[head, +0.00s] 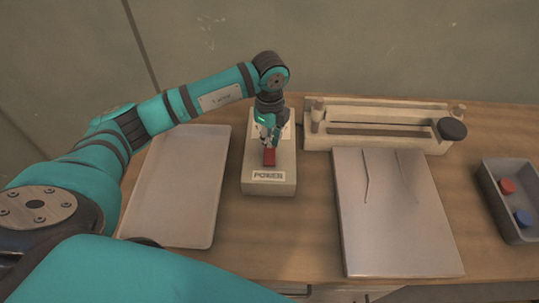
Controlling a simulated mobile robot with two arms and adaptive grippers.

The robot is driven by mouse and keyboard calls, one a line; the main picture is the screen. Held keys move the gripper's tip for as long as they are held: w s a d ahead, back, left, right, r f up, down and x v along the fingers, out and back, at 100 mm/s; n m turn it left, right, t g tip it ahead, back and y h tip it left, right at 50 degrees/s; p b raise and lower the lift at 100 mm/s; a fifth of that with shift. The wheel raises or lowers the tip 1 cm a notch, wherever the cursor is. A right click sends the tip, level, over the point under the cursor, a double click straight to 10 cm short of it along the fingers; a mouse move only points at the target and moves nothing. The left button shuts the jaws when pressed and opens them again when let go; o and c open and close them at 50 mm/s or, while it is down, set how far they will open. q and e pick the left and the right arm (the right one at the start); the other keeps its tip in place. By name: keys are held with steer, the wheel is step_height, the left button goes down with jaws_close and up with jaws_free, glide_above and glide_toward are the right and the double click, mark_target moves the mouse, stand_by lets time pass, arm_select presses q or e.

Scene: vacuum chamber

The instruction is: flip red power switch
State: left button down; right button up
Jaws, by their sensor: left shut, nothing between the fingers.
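The red power switch (269,157) sits on top of a beige box (270,187) with a label reading POWER on its near end. My left gripper (268,143) points down over the box, right at the far side of the red switch. Its fingers are shut and hold nothing. It looks very close to the switch, but I cannot tell if it touches. The gripper hides part of the box's top behind the switch. My right gripper is not in view.
An empty pale tray (180,185) lies left of the box. A beige fixture with a dark knob (453,129) stands at the back right. A light plate (395,240) with two thin rods lies before it. A grey bin (491,186) holds red and blue pieces at far right.

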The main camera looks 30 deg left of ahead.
mark_target(270, 152)
arm_select(q)
steer(key=shift+f+b, duration=1.1)
steer(key=shift+f, duration=0.55)
stand_by(0.4)
steer(key=shift+r, duration=0.15)
steer(key=shift+r+p, duration=2.6)
steer(key=shift+r, duration=0.85)
steer(key=shift+f, duration=0.1)
